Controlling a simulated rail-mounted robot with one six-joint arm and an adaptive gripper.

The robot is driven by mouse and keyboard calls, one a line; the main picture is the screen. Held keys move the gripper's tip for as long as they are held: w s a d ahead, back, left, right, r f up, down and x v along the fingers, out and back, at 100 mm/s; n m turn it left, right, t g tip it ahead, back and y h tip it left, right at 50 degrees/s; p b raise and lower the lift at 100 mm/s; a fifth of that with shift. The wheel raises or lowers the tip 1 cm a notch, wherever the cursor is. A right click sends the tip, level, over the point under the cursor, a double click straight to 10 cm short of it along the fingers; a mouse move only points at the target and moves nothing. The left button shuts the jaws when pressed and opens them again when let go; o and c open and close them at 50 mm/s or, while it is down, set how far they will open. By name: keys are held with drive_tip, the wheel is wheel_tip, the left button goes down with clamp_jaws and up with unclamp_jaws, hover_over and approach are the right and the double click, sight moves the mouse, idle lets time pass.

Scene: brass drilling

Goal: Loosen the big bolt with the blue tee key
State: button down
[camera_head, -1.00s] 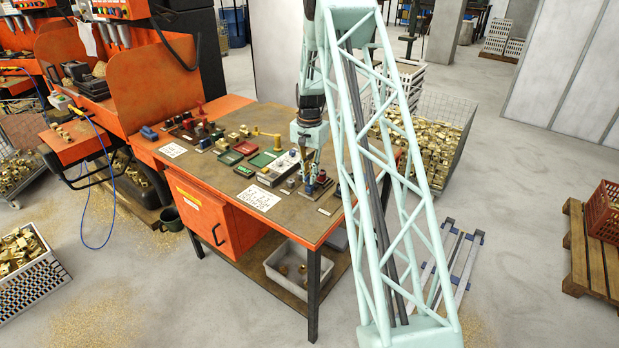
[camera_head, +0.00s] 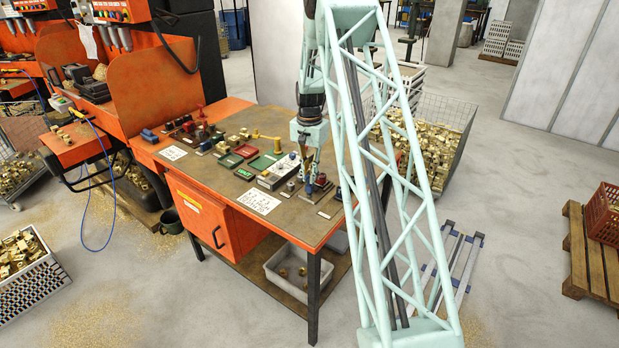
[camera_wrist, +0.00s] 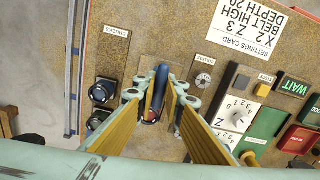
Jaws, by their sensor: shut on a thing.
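The blue tee key (camera_wrist: 158,88) shows in the wrist view as a dark blue bar with a red part near its lower end. It lies between the tips of my gripper (camera_wrist: 159,96), which is shut on it. In the head view my gripper (camera_head: 312,170) points down over the right front part of the workbench, with a small blue spot (camera_head: 320,180) by its tips. I cannot make out the big bolt; whether the key sits on it is hidden.
On the workbench (camera_head: 225,185), dark round chucks (camera_wrist: 102,92) stand left of my gripper in the wrist view. A collet (camera_wrist: 202,80), a dial box (camera_wrist: 238,112) and green and red blocks lie to the right. The settings card (camera_wrist: 255,40) lies flat beyond.

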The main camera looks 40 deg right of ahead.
drive_tip(key=shift+r+p, duration=0.85)
drive_tip(key=shift+r, duration=1.65)
